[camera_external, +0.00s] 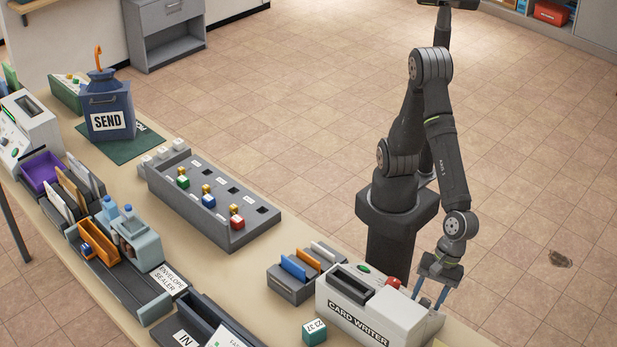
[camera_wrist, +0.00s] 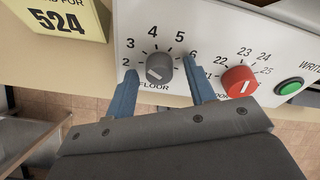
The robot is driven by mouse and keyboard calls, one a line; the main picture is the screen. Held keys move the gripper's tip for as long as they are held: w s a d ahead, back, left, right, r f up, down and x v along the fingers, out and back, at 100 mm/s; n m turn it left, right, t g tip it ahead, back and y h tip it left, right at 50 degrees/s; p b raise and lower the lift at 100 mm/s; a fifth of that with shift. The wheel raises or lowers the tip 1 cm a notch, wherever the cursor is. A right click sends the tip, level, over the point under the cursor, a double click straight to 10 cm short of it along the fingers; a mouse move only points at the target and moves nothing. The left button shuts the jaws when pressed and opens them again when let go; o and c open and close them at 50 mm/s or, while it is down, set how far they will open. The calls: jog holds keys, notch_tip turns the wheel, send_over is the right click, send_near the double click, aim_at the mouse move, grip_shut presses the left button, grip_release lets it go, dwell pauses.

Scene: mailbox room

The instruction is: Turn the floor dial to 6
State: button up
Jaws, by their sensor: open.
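The floor dial (camera_wrist: 160,67) is a round grey knob on the white front panel of the card writer (camera_wrist: 215,25). Numbers 2 to 6 arc around it, with 6 at the right. Its short white mark seems to lie on the lower-left part of the knob, toward the 2 side; the exact number is unclear. My gripper (camera_wrist: 159,66) is open, with one blue finger on each side of the dial. I cannot tell if they touch it. In the external view my gripper (camera_external: 429,294) is at the right end of the card writer (camera_external: 350,305); the dial is hidden there.
A red dial (camera_wrist: 239,81) with numbers in the twenties sits right of my right finger, close by. A green button (camera_wrist: 289,86) is farther right. A yellow tag (camera_wrist: 60,18) reading 524 stands at left. The long table (camera_external: 235,262) holds several trays and bins.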

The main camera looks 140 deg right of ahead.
jog(key=c, duration=1)
jog(key=m, duration=0.4)
jog(key=shift+y, duration=0.4)
jog(key=m, duration=0.5)
jog(key=shift+s+m+y, duration=0.1)
jog(key=shift+m+y, duration=0.2)
jog(key=m, duration=0.3)
jog(key=m+t, duration=0.1)
jog(key=m, duration=0.3)
jog(key=shift+s+f+t+y, duration=0.1)
jog(key=shift+t+y, duration=0.2)
jog(key=m+t, duration=0.1)
jog(key=m, duration=0.5)
jog(key=shift+m, duration=0.4)
